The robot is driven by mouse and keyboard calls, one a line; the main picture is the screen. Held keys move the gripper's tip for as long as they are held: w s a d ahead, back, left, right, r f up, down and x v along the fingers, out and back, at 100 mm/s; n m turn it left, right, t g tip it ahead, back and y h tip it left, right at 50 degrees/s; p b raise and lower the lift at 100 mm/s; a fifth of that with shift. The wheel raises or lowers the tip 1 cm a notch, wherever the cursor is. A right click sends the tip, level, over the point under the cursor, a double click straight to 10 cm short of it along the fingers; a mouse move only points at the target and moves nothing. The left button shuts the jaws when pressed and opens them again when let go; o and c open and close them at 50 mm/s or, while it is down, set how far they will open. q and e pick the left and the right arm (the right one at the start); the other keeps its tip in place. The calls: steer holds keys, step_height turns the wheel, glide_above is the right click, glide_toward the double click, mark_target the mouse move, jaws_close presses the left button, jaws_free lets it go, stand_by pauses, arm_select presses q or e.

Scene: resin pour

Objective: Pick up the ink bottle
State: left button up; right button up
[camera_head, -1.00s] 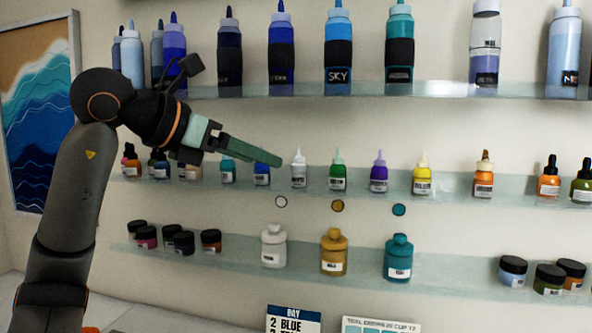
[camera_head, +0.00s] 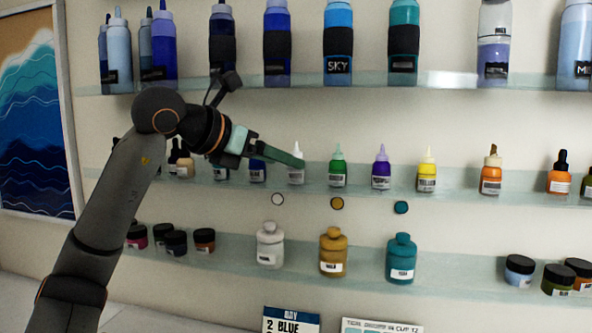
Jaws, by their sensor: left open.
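Several small ink bottles with pointed caps stand in a row on the middle glass shelf. Among them are a white one (camera_head: 296,173), a green one (camera_head: 337,173), a purple one (camera_head: 381,173), a yellow one (camera_head: 427,176) and an orange one (camera_head: 491,178). The frames do not show which one the task means. My left gripper (camera_head: 285,157) is open, its green fingers pointing right and slightly down. Its fingertips overlap the top of the white bottle in the picture; I cannot tell whether they touch it. The fingers partly cover the blue bottle (camera_head: 257,173). My right gripper is not in view.
Large squeeze bottles, one labelled SKY (camera_head: 338,45), stand on the upper shelf. The lower shelf holds white (camera_head: 270,246), gold (camera_head: 333,252) and teal (camera_head: 401,258) jugs and dark-lidded jars (camera_head: 204,240). Cards (camera_head: 291,320) stand below. A wave picture (camera_head: 32,120) hangs at left.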

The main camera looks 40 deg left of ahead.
arm_select(q)
steer(key=x, duration=0.4)
steer(key=shift+w+a, duration=0.15)
steer(key=shift+a, duration=0.1)
steer(key=shift+c, duration=0.4)
jaws_close()
